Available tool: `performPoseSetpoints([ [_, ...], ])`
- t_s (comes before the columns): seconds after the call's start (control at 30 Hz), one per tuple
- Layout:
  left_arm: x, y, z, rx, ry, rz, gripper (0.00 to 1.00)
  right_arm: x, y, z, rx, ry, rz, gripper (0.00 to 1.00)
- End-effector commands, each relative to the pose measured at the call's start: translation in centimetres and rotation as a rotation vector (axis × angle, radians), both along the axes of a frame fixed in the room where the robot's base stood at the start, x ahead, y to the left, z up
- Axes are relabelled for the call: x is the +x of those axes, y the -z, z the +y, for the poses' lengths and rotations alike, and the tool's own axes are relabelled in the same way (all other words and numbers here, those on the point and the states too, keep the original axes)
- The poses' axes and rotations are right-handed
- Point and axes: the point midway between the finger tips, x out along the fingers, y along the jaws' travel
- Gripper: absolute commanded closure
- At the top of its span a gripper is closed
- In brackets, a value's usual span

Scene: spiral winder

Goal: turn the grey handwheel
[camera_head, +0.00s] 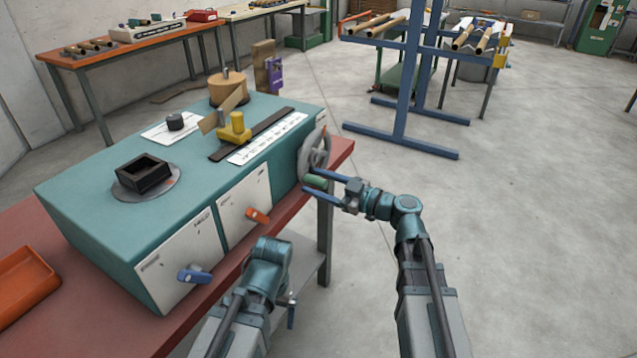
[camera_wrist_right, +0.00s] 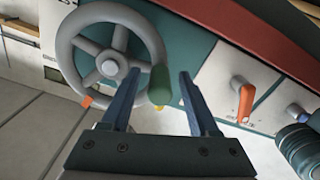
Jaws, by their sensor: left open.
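The grey handwheel (camera_head: 314,150) is on the right end of the teal machine. It also shows in the right wrist view (camera_wrist_right: 75,48), with spokes, a pale hub and a green handle (camera_wrist_right: 159,85) at its rim. My right gripper (camera_head: 320,184) is open at the handle (camera_head: 315,182). In the right wrist view its two fingers (camera_wrist_right: 158,92) stand apart on either side of the handle, with a gap on the right; contact on the left is unclear. My left gripper (camera_head: 288,308) hangs low in front of the machine, open and empty, partly hidden by its wrist.
The teal machine (camera_head: 100,192) stands on a red bench (camera_head: 95,318). Its front has an orange lever (camera_head: 258,215) and a blue lever (camera_head: 194,275). An orange tray (camera_head: 25,285) lies at left. A blue rack (camera_head: 410,75) stands behind; the floor at right is clear.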

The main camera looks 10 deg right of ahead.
Motion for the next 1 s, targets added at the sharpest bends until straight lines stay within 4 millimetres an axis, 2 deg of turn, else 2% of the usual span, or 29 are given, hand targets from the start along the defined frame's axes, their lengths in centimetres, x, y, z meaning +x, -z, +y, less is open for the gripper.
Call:
performPoseSetpoints([
  [0.27,0.0,0.0,0.0,0.000,0.000,0.000,0.00,-0.4,0.0,-0.5,0.000,0.001,0.000,0.39],
  [0.37,0.0,0.0,0.0,0.000,0.000,0.000,0.00,-1.3,0.0,-1.7,0.000,0.003,0.000,0.39],
  [0.7,0.0,0.0,0.0,0.000,0.000,0.000,0.00,-5.5,0.0,-7.6,0.000,0.005,0.000,0.39],
  [1.0,0.0,0.0,0.0,0.000,0.000,0.000,0.00,-7.8,0.0,-10.7,0.000,0.002,0.000,0.39],
])
